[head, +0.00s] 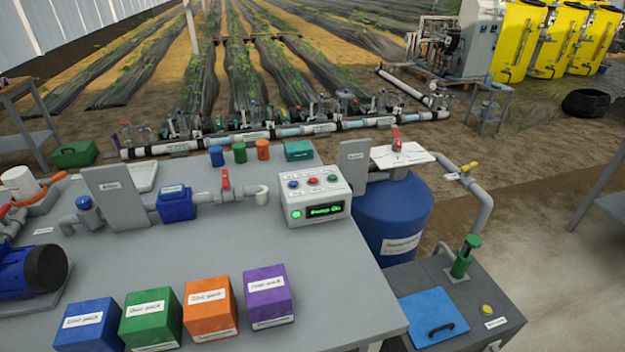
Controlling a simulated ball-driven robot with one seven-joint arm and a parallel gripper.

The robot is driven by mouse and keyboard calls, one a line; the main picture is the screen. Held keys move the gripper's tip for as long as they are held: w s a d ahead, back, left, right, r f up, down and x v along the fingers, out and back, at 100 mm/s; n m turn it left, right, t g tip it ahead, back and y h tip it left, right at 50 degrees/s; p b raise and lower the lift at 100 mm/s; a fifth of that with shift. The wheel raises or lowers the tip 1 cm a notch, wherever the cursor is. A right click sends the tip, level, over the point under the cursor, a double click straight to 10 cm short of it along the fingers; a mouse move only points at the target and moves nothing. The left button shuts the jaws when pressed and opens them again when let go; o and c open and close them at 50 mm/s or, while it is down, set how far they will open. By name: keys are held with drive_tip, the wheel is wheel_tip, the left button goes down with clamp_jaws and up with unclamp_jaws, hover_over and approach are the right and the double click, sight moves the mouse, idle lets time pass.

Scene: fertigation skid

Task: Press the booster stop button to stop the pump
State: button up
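A white control box (316,207) sits near the far right edge of the grey bench. Its sloped top carries a blue button (293,184), a red button (312,180) and a green button (331,177) in a row. The small labels by them are too small to read, so I cannot tell from the text which is the booster stop. The front display (325,211) reads "Pump On" in green, with a lit green square (296,214) to its left. My gripper is not in view.
Blue, green, orange and purple dose packs (268,296) stand along the bench (240,250) front. A pipe with a red-handled valve (226,184) lies left of the control box. A blue tank (392,220) stands right of it. The bench before the box is clear.

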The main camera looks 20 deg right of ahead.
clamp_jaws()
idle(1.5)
